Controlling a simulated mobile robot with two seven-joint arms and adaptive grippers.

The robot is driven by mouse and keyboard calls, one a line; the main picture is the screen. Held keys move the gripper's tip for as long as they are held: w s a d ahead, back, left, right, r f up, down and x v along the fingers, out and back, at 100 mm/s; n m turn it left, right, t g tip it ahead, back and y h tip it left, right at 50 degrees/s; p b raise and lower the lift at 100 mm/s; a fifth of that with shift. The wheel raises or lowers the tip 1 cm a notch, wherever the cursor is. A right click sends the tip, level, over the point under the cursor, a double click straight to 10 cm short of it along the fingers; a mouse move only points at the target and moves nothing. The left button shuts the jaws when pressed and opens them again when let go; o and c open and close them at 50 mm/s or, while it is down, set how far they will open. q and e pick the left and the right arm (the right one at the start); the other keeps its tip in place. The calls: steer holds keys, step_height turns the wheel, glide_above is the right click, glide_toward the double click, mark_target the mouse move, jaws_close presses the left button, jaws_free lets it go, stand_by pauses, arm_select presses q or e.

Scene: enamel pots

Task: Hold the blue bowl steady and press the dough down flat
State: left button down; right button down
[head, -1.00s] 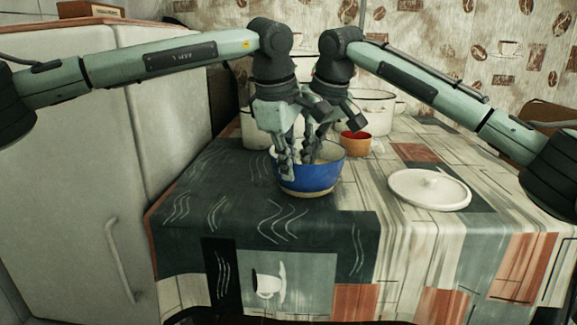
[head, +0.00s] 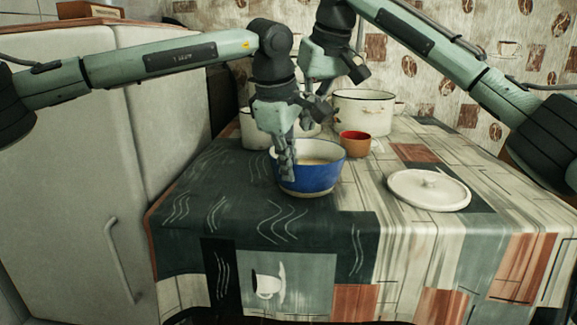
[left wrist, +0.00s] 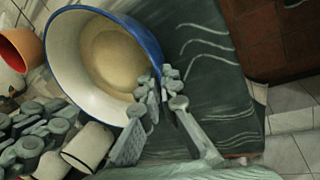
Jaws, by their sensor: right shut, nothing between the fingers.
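The blue bowl (head: 315,180) stands on the table; its white inside shows in the left wrist view (left wrist: 75,65). The pale tan dough (left wrist: 115,58) lies in the bottom of it as a broad, roundish, flat-looking patch; its thickness is hard to judge. In the head view only a strip of dough (head: 318,161) shows over the rim. My left gripper (head: 287,172) is at the bowl's near left rim, its fingers on either side of the wall and closed on it. My right gripper (head: 318,108) is shut and empty, raised above and behind the bowl, clear of the dough.
A small orange cup (head: 355,145) stands right of the bowl, behind it. A white enamel pot (head: 363,112) and other pots stand at the back. A white lid (head: 429,190) lies on the right. The patterned cloth (head: 300,235) in front is clear.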

arm_select(q)
steer(key=c, duration=1.6)
jaws_free()
steer(key=shift+c, duration=0.2)
